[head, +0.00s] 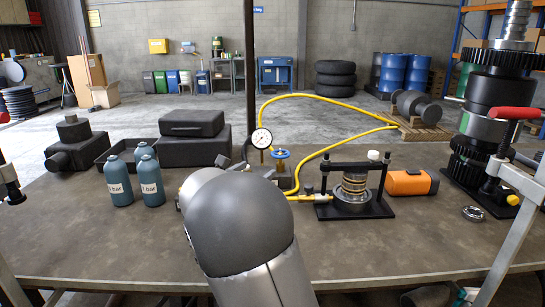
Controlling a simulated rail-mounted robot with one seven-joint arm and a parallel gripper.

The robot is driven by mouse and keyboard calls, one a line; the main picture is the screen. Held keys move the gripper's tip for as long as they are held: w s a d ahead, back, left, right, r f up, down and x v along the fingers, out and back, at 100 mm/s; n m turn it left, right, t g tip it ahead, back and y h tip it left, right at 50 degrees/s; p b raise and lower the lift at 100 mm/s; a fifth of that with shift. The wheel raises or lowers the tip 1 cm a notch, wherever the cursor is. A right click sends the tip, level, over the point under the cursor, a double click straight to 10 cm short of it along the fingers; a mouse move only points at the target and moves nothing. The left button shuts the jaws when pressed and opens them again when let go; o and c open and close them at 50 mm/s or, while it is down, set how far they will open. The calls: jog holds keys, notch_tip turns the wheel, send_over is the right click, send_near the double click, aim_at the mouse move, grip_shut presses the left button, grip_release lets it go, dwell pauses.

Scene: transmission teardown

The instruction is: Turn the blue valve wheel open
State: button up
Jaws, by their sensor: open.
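The blue valve wheel (280,154) shows just right of the middle in the head view. It sits on top of a small dark valve body (283,178) on the table, beside a round white pressure gauge (262,138). My large grey arm link fills the front middle and covers the area left of the valve.
Yellow hoses (300,178) loop around the valve. Teal bottles (120,182) and black cases (190,138) stand to the left. The front of the table (120,240) is clear.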

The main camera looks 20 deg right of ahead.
aim_at(281, 152)
jog(key=p+x, duration=0.1)
jog(key=x, duration=1.3)
jog(key=shift+w+d+f, duration=0.1)
jog(key=shift+w+d, duration=0.05)
jog(key=shift+d, duration=0.05)
jog(key=c, duration=1)
